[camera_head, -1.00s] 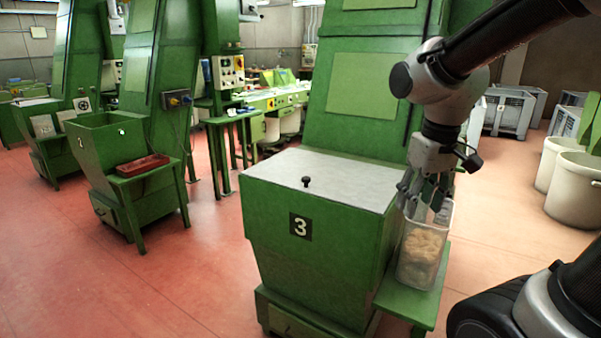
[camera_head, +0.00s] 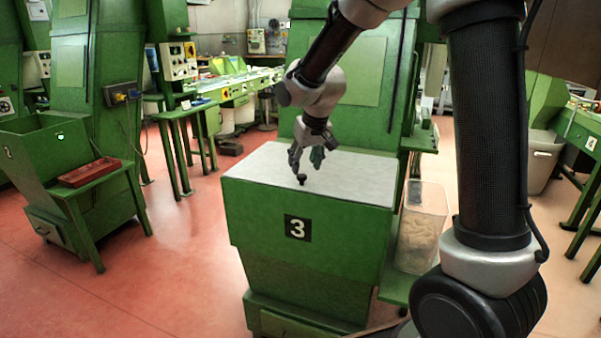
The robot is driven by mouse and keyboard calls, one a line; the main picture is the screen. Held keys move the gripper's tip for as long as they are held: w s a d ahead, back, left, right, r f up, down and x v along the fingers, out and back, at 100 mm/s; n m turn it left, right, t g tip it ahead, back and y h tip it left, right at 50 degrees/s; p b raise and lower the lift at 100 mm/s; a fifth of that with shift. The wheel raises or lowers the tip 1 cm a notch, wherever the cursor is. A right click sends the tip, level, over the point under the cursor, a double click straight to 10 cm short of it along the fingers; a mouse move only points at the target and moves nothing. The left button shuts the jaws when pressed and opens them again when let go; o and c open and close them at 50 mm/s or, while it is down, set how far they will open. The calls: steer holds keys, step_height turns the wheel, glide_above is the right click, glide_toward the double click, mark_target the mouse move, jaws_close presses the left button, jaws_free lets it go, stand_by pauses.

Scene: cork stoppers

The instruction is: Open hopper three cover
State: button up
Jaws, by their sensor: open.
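Hopper three (camera_head: 306,255) is a green metal box with a white "3" on a black plate. Its flat grey-white cover (camera_head: 352,180) lies shut over the top. A small black knob (camera_head: 302,179) stands up from the cover, left of its middle. My gripper (camera_head: 306,166) points down just above and behind the knob, with its fingers apart and nothing seen between them. I cannot tell whether a fingertip touches the knob or the cover.
A clear container of cork stoppers (camera_head: 420,235) stands on a green side shelf (camera_head: 396,288) right of the hopper. Hopper two (camera_head: 45,150), with an open top, and a red tray (camera_head: 90,172) are at the left. Red floor between them is clear.

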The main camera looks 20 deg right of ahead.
mark_target(302, 175)
steer(key=x, duration=0.5)
steer(key=shift+s, duration=0.1)
steer(key=shift+d, duration=0.1)
jaws_close()
